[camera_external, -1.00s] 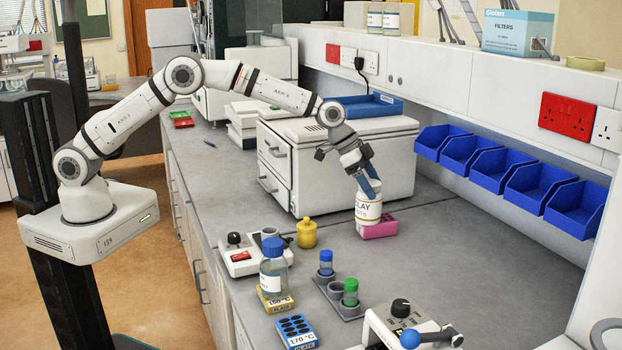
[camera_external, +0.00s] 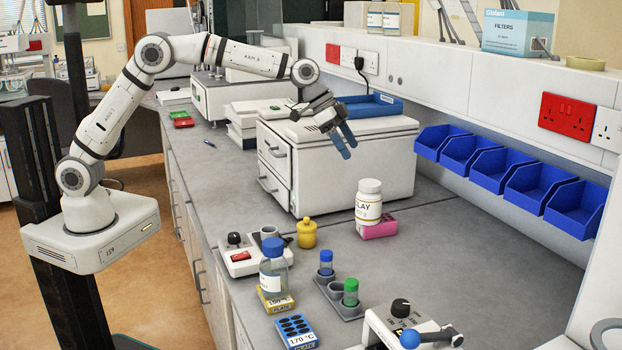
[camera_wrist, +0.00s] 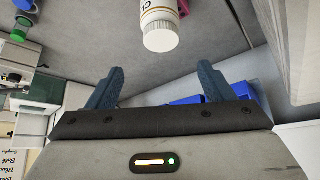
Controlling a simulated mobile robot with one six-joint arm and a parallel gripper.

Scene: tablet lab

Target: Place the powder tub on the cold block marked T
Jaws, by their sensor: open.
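The powder tub (camera_external: 369,207) is a white tub with a white lid and a label reading "LAY" in the outside view. It stands upright on the left part of a small pink block (camera_external: 382,229). No letter T is readable on the block from here. The wrist view shows the tub (camera_wrist: 159,22) lid-first beyond the fingers, with a bit of the pink block (camera_wrist: 184,7) beside it. My gripper (camera_external: 348,147) is open and empty, above and behind the tub, clear of it. Its blue fingers (camera_wrist: 159,80) are spread in the wrist view.
A blue-capped bottle (camera_external: 273,266) stands on a yellow plate at the left, with a blue plate (camera_external: 296,331) marked 170 °C in front. A yellow pot (camera_external: 307,234) and a vial rack (camera_external: 337,297) stand nearby. A white drawer unit (camera_external: 340,165) is behind. Bench right of the pink block is clear.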

